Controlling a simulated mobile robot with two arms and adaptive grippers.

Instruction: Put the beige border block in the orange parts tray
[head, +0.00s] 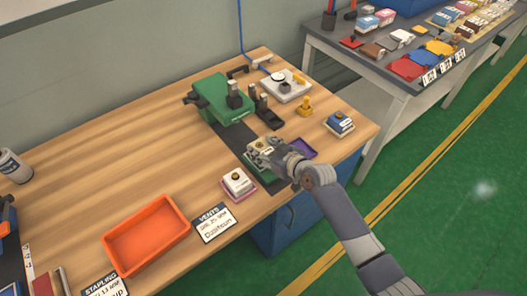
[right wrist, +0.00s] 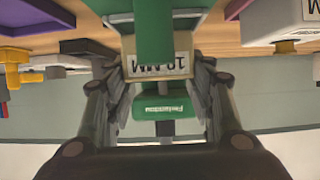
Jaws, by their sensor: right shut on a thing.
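The beige border block (head: 262,143) sits between the fingers of my right gripper (head: 267,150), at the near end of the dark strip on the workbench. My right gripper is shut on it. In the right wrist view the block (right wrist: 158,68) shows a printed "18 MM" label, with a finger on each side. I cannot tell whether the block still touches the surface under it. The orange parts tray (head: 147,236) lies empty at the front left of the bench, well left of the gripper. My left gripper is not in view.
A white block on a pink base (head: 238,183) and a VENTS card (head: 215,223) lie between gripper and tray. A green machine (head: 222,98) stands behind. A purple tray (head: 302,148) and a blue-white block (head: 340,123) are at right. The bench's left middle is clear.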

